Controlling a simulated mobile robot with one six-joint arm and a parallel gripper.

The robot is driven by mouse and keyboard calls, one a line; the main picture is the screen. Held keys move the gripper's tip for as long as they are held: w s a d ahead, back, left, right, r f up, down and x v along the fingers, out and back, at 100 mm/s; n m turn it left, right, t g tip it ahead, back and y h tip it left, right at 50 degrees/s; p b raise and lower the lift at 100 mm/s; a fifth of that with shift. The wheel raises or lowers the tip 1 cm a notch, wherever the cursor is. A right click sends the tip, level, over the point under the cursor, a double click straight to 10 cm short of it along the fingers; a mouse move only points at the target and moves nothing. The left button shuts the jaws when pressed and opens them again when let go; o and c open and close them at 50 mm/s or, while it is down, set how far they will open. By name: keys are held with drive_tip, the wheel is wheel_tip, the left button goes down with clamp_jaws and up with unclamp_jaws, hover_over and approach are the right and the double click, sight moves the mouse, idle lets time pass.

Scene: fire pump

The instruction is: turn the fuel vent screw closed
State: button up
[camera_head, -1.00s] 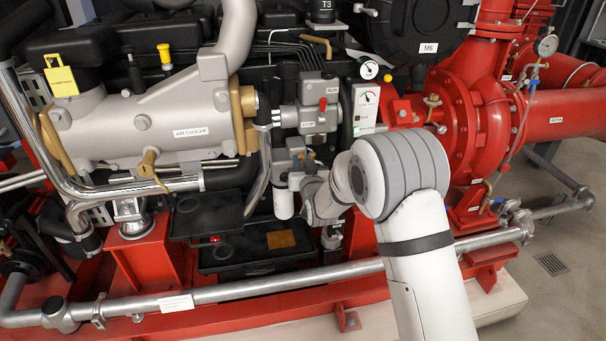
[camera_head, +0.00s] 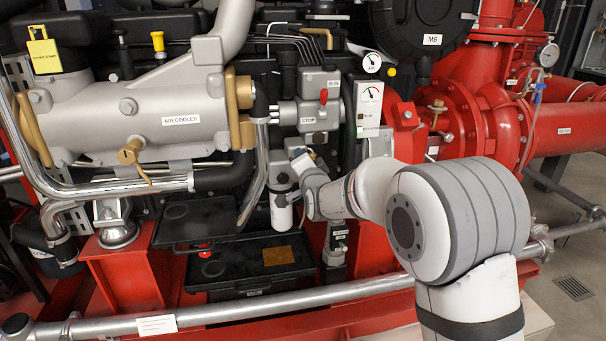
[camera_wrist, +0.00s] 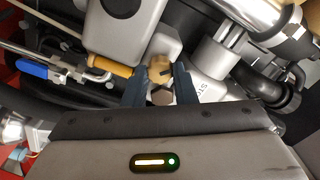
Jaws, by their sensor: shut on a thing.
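In the wrist view the fuel vent screw (camera_wrist: 160,71) is a small brass fitting with a darker hex head, at the edge of a grey block (camera_wrist: 125,35). My gripper (camera_wrist: 160,84) has its two dark fingers on either side of the screw and is shut on it. In the head view my arm reaches left to the small grey fuel unit and its white canister (camera_head: 282,212), below the STOP label. There the screw and fingertips are too small and covered to make out clearly.
The grey block with a red lever (camera_head: 323,97) is just above my wrist. The silver air cooler (camera_head: 165,122) is to the left. A blue-handled valve (camera_wrist: 32,69) and a silver pipe (camera_wrist: 240,22) lie close around my gripper. A chrome rail (camera_head: 250,306) runs below.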

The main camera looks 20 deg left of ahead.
drive_tip(key=shift+f+m+b, duration=0.1)
drive_tip(key=shift+m+b, duration=4.4)
drive_tip(key=shift+b, duration=0.15)
drive_tip(key=o, duration=1)
drive_tip(key=shift+p+v, duration=0.65)
drive_tip(key=shift+v, duration=3.2)
